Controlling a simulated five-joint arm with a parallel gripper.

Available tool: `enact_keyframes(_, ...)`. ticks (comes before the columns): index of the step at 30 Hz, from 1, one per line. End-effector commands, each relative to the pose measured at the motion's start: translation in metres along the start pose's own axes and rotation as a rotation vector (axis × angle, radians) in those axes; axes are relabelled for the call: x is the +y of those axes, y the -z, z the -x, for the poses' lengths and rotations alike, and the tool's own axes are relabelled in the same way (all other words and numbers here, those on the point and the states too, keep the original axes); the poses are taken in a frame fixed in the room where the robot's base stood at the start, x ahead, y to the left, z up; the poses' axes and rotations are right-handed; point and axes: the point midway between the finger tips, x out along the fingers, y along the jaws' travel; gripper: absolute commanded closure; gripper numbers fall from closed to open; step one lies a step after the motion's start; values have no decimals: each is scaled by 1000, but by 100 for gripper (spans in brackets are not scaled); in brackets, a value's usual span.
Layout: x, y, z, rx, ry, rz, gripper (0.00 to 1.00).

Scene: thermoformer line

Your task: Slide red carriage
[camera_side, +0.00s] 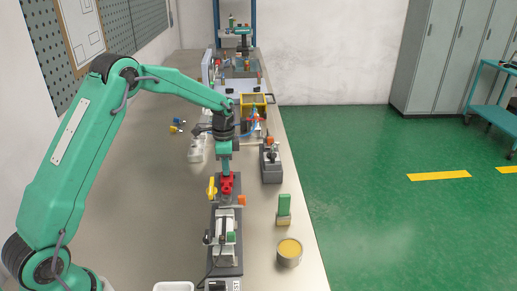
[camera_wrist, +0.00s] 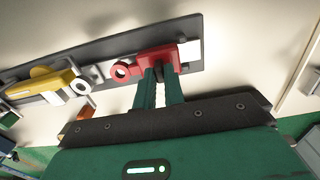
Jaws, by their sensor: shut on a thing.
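The red carriage (camera_side: 227,187) sits on a dark narrow rail base on the bench, below the end of my arm. In the wrist view the red carriage (camera_wrist: 157,62) has a round ringed end at its left and stands beside a white strip of the rail. My gripper (camera_side: 227,174) points down at the carriage. In the wrist view my gripper's green fingers (camera_wrist: 160,74) are close together and shut on the carriage's near side. The fingertips are partly hidden by the red part.
A yellow handle (camera_side: 212,188) stands just left of the carriage; it also shows in the wrist view (camera_wrist: 40,83). An orange block (camera_side: 241,200) is close at the right. A green-and-tan block (camera_side: 284,209) and a round tin (camera_side: 289,252) stand near the bench's right edge.

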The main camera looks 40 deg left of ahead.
Motion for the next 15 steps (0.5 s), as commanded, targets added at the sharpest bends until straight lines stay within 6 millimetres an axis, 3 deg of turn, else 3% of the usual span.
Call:
enact_keyframes(9, -7, 1, 1, 10, 15, 3, 100)
enact_keyframes(10, -7, 1, 1, 10, 15, 3, 83)
enact_keyframes(12, -6, 0, 1, 9, 13, 3, 70)
enact_keyframes(15, -6, 0, 1, 8, 11, 2, 67)
